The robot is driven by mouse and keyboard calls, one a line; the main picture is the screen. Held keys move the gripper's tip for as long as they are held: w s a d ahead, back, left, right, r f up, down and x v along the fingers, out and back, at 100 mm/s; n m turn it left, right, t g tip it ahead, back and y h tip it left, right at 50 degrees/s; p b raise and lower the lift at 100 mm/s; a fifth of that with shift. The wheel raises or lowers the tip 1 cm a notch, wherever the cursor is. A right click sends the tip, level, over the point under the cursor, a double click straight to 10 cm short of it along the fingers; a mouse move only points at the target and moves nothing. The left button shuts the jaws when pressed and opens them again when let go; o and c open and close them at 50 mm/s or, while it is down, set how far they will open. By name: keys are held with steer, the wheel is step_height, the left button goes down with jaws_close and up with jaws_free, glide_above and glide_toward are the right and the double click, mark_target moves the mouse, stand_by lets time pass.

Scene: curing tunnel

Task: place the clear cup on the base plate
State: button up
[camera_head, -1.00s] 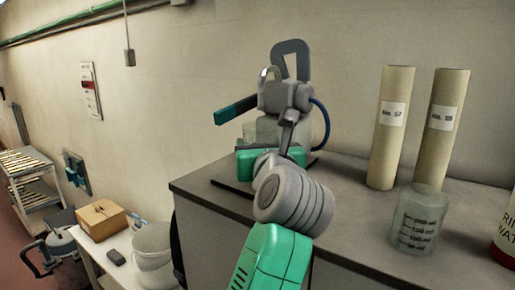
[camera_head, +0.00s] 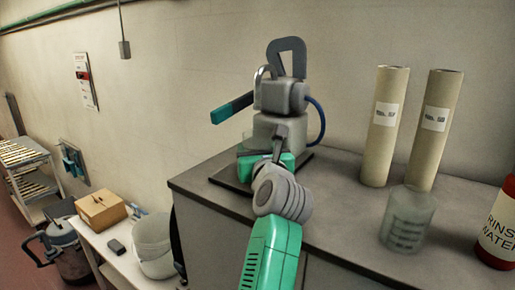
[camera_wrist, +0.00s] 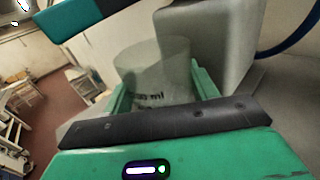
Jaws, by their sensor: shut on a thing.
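A grey machine (camera_head: 280,128) with a teal-tipped lever stands at the back of the counter on a dark base plate (camera_head: 229,178). My gripper (camera_head: 262,160) is in front of the machine, over the plate. It is shut on the clear cup (camera_wrist: 155,68), which looks upright between the green fingers in the wrist view. Only a faint part of the cup (camera_head: 250,142) shows in the head view, behind my gripper. The machine's grey body (camera_wrist: 205,40) is close beside the cup. Whether the cup's bottom touches the plate is hidden.
The lever (camera_head: 232,109) sticks out above the cup. A blue hose (camera_head: 318,120) curves at the machine's right. Two tan tubes (camera_head: 385,145), (camera_head: 436,145), a graduated clear beaker (camera_head: 408,222) and a rinse water bottle (camera_head: 497,225) stand to the right.

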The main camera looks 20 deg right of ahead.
steer(key=shift+f, duration=0.15)
steer(key=o, duration=0.8)
steer(key=shift+c, duration=0.2)
steer(key=shift+s, duration=0.1)
steer(key=s+b, duration=0.1)
steer(key=s, duration=0.2)
steer(key=s+a+b, duration=0.1)
steer(key=s, duration=0.3)
steer(key=s+a+b, duration=0.1)
steer(key=s, duration=0.2)
steer(key=shift+s, duration=0.85)
